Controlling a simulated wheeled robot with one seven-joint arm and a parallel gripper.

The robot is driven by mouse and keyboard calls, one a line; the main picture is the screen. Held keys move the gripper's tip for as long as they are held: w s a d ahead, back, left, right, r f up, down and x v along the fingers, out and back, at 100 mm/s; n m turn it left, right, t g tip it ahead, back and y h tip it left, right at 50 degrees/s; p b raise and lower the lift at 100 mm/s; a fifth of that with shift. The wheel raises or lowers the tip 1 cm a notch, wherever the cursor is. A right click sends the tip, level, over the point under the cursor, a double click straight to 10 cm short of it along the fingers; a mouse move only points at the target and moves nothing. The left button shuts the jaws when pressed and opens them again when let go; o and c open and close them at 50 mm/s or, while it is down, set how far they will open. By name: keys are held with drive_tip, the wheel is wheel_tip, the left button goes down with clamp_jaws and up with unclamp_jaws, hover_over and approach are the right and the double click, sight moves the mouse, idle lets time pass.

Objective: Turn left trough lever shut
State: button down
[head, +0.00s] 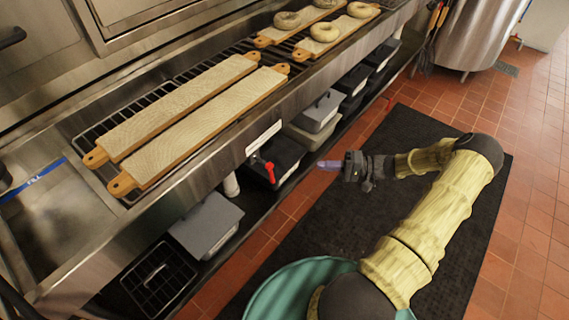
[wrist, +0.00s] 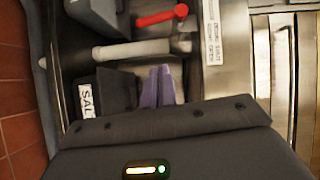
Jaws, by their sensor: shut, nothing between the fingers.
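The red lever (head: 269,171) hangs below the front edge of the steel trough counter in the head view, its handle pointing down. It also shows in the wrist view (wrist: 163,16), at the top. My gripper (head: 322,165) is to the right of the lever in the head view, out over the black mat, with a visible gap between them. In the wrist view its purple fingers (wrist: 158,86) are together and empty, apart from the lever. The left trough basin (head: 60,215) has a blue FILL line on its wall.
A pale pipe (head: 231,185) hangs left of the lever. Grey-lidded bins (head: 207,225) and a black crate (head: 160,280) sit on the lower shelf. Long boards (head: 185,105) and bagels (head: 325,31) lie on racks above. The black mat (head: 410,130) is clear around my gripper.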

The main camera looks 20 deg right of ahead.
idle(0.3)
drive_tip(key=s+a+x, duration=0.1)
drive_tip(key=s+x, duration=0.1)
drive_tip(key=x, duration=1.1)
drive_tip(key=shift+s+f, duration=0.25)
drive_tip(key=shift+s, duration=0.05)
drive_tip(key=shift+s+a+f+m+y+p, duration=0.3)
drive_tip(key=shift+s+a+m, duration=0.15)
drive_tip(key=shift+a+m, duration=0.2)
drive_tip(key=shift+a, duration=0.1)
